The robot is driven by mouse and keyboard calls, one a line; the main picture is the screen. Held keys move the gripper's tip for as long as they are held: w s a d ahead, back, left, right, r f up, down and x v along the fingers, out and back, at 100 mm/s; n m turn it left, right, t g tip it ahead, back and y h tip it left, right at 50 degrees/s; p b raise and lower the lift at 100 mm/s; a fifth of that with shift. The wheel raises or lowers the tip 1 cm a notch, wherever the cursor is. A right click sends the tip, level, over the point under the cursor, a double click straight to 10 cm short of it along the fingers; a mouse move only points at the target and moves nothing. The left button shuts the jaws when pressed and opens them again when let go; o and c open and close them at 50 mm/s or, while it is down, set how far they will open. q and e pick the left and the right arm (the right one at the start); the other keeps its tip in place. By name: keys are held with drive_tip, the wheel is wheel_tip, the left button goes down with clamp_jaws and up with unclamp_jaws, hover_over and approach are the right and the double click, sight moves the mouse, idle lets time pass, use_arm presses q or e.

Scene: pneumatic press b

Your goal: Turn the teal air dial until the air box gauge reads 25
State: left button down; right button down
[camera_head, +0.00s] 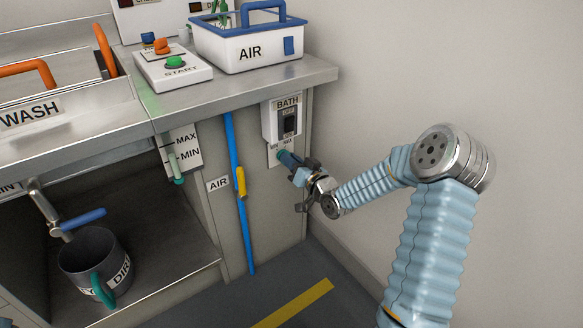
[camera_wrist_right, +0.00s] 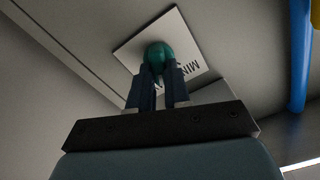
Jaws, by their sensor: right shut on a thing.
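The teal dial (camera_head: 281,154) sits on a small white MIN/MAX plate (camera_head: 273,157) under the BATH switch on the cabinet's front. In the right wrist view the rounded teal dial (camera_wrist_right: 158,53) shows between my fingertips, with part of the plate (camera_wrist_right: 196,62) behind it. My right gripper (camera_head: 287,160) is shut on the dial, one finger on each side; it also shows in the right wrist view (camera_wrist_right: 160,76). The white box marked AIR (camera_head: 268,52) stands on the counter. I cannot make out a gauge reading. My left gripper is out of view.
The BATH switch box (camera_head: 282,120) is just above the dial. A blue air pipe (camera_head: 233,140) with a yellow lever (camera_head: 240,181) runs down the cabinet to the left. The wall (camera_head: 400,60) stands to the right. A grey bucket (camera_head: 82,252) sits on the lower shelf.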

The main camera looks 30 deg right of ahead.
drive_tip(key=c, duration=1.1)
unclamp_jaws()
drive_tip(key=s, duration=0.9)
drive_tip(key=s+d, duration=0.1)
drive_tip(key=s, duration=0.3)
drive_tip(key=shift+s, duration=0.4)
drive_tip(key=shift+f, duration=0.1)
